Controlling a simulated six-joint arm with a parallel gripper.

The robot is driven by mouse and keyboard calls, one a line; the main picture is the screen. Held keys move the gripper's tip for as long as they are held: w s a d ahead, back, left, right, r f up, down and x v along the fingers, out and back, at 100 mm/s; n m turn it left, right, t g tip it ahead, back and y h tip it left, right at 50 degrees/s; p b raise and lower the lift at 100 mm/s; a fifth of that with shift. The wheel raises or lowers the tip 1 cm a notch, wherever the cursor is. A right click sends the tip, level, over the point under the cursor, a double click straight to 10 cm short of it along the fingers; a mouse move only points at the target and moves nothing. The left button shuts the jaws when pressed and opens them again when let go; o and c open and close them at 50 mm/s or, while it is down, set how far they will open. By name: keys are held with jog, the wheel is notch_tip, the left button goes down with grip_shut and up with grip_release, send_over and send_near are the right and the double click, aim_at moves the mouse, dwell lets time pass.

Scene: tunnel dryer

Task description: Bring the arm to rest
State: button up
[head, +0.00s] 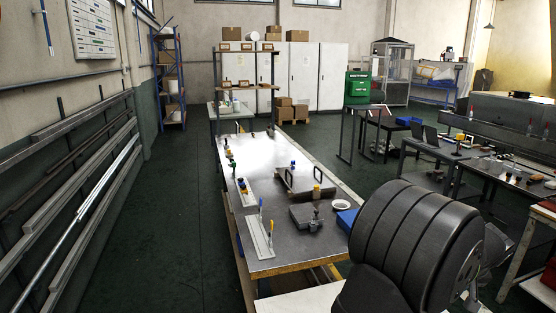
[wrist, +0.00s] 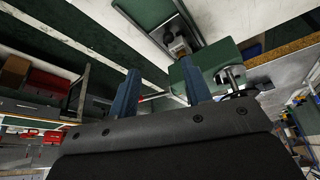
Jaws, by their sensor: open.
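My gripper (wrist: 158,86) shows in the wrist view, its two blue fingers standing apart with nothing held between them. Behind the fingers the view is tilted and shows the room, with a green box-like thing (wrist: 220,58) beyond the right finger. I cannot tell how far off that thing is. In the head view, a large dark ribbed part of my arm fills the lower right. The gripper itself does not show there.
A long metal-topped workbench (head: 262,190) runs through the middle of the head view, with small tools, a dark block (head: 304,215) and a white dish (head: 341,205) on it. Long rails (head: 85,200) line the left wall. The aisle floor (head: 170,215) left of the bench is clear.

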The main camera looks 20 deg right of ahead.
jog(key=shift+w+a+f+m+g+h, duration=0.3)
jog(key=shift+w+a+m, duration=0.25)
jog(key=shift+m, duration=0.55)
jog(key=shift+w+a+f+m+g+h, duration=0.15)
jog(key=shift+w+a+m+h, duration=0.3)
jog(key=shift+m, duration=0.65)
